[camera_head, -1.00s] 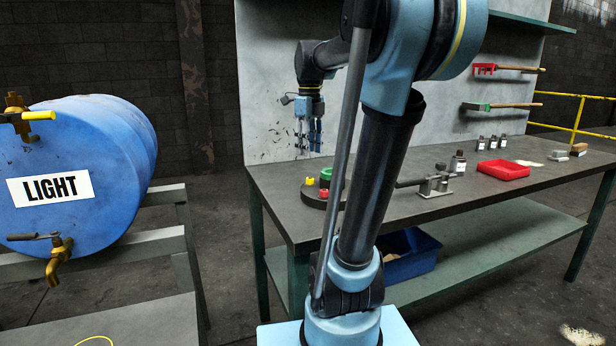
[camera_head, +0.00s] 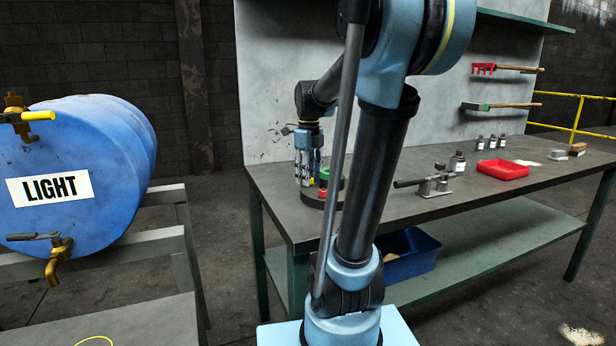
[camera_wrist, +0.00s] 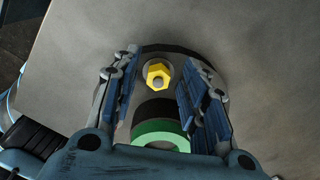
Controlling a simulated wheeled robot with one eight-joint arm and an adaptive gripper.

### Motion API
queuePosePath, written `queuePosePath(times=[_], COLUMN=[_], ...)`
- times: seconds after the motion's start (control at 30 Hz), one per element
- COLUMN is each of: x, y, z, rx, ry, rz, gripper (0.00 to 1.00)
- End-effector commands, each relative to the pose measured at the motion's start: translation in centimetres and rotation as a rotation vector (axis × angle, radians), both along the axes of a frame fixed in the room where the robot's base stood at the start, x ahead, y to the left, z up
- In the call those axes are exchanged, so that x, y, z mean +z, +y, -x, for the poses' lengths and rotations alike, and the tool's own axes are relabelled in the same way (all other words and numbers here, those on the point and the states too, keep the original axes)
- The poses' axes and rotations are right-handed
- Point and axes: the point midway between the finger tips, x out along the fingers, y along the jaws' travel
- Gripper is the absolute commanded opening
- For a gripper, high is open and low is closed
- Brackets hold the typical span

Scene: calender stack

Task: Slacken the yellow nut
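The yellow nut (camera_wrist: 158,74) shows in the wrist view as a hexagon around a grey stud, on a round dark base. My gripper (camera_wrist: 160,88) is open, with its two blue-padded fingers to the left and right of the nut and apart from it. In the head view my gripper (camera_head: 308,178) points down over the left end of the bench, and it hides the yellow nut there. A green ring-shaped part (camera_wrist: 160,134) lies on the same base, between the fingers near the palm. It also shows in the head view (camera_head: 324,173). A red part (camera_head: 323,193) sits on the base's front.
The base stands on the dark workbench (camera_head: 400,213). To its right are a metal clamp-like tool (camera_head: 432,184), small bottles (camera_head: 457,163) and a red tray (camera_head: 503,169). A backboard (camera_head: 262,120) rises behind.

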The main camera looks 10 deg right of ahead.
Motion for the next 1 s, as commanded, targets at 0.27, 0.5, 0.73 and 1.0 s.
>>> queuePosePath(times=[0.27, 0.5, 0.73, 1.0], x=[0.03, 0.04, 0.05, 0.06], y=[0.05, -0.02, -0.02, -0.01], z=[-0.01, -0.03, -0.02, 0.02], rx=[0.001, 0.009, 0.083, 0.288], ry=[0.0, -0.001, -0.001, -0.001], rz=[0.0, 0.001, 0.001, 0.003], gripper=[0.0, 0.0, 0.0, 0.0])
